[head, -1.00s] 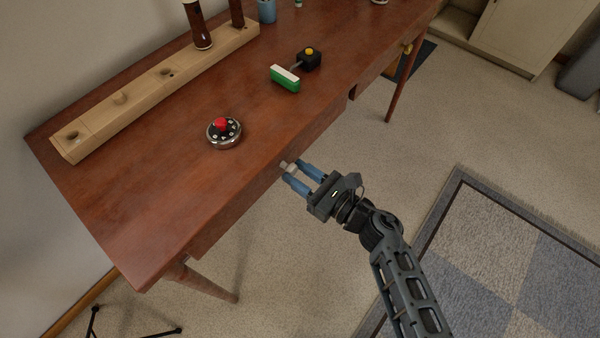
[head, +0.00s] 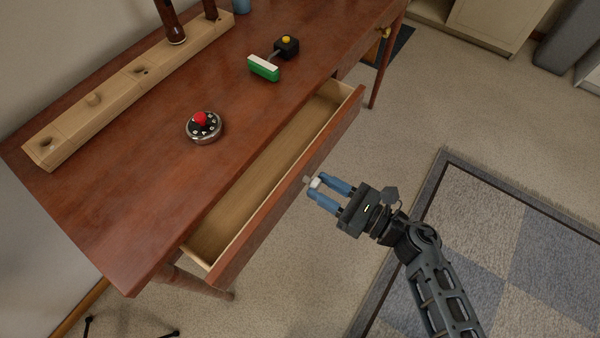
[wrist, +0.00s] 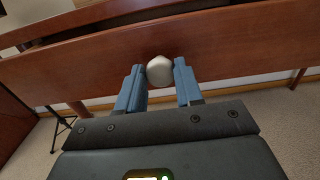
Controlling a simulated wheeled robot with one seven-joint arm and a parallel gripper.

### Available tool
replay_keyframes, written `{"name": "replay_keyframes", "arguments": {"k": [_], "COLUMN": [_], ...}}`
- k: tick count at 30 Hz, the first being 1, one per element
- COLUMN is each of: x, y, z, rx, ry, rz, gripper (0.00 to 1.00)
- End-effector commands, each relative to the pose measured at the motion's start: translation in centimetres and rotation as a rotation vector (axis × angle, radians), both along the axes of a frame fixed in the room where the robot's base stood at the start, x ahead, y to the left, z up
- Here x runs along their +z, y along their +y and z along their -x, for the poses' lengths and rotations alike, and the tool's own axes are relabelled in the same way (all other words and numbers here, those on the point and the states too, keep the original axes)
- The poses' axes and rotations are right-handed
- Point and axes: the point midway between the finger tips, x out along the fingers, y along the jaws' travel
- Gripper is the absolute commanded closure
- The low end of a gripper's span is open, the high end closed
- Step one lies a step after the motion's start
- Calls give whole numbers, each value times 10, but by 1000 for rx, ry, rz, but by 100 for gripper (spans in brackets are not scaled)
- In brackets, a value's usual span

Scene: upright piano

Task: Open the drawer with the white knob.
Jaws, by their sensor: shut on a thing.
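The drawer (head: 290,198) stands partly pulled out from the front of the brown wooden table, and its pale inside looks empty. Its white knob (head: 314,182) is on the middle of the drawer front. My gripper (head: 318,188) is shut on the knob, with one blue finger on each side of it. In the wrist view the knob (wrist: 160,70) sits between the two fingertips, against the drawer front (wrist: 235,45).
A checkered rug (head: 490,240) lies on the open floor at right.

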Motion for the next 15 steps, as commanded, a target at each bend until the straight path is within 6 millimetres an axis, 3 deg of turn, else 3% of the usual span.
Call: {"name": "replay_keyframes", "arguments": {"k": [6,15], "x": [-3,-2], "y": [-47,-94], "z": [37,73], "rx": [-2,0], "ry": [0,-1], "rz": [1,1], "gripper": [100,100]}}
